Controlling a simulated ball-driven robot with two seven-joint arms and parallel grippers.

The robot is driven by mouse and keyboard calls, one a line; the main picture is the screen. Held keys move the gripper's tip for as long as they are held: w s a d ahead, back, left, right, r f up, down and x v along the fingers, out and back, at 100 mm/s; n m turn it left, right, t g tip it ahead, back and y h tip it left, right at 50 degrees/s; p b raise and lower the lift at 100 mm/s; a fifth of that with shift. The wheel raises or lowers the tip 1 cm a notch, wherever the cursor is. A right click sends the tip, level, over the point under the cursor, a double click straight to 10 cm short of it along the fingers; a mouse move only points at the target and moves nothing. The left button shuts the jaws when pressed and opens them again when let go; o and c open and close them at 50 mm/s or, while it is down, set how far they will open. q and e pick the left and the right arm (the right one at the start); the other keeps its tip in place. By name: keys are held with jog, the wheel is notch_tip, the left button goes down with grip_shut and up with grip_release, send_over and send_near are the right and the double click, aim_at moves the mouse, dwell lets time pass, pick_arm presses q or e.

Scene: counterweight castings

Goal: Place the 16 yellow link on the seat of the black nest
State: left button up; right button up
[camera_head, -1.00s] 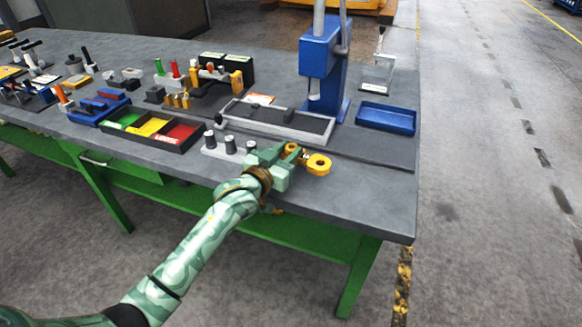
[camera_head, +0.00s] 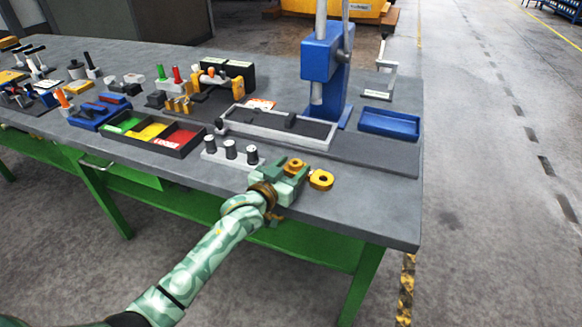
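My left gripper (camera_head: 297,177) is above the front edge of the grey bench, right of the black-topped pegs. It appears shut on a yellow link (camera_head: 321,180). The link's round end with a dark hole sticks out to the right of the jaws; its other part is partly hidden by them. No number is readable on it. A black block (camera_head: 240,75) with pale labels stands at the back behind yellow parts; I cannot tell whether this is the black nest. My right gripper is not in view.
A blue press (camera_head: 322,62) stands behind a pale-rimmed fixture (camera_head: 232,127) with a dark inside. A blue tray (camera_head: 390,122) lies at the right. A compartment tray (camera_head: 118,138) and a peg block (camera_head: 215,155) are to the left. The front right bench top is clear.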

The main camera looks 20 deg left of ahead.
pick_arm(q)
jog(key=shift+f, duration=0.1)
jog(key=p+v, duration=0.4)
jog(key=v, duration=1.2)
jog(key=shift+a, duration=0.25)
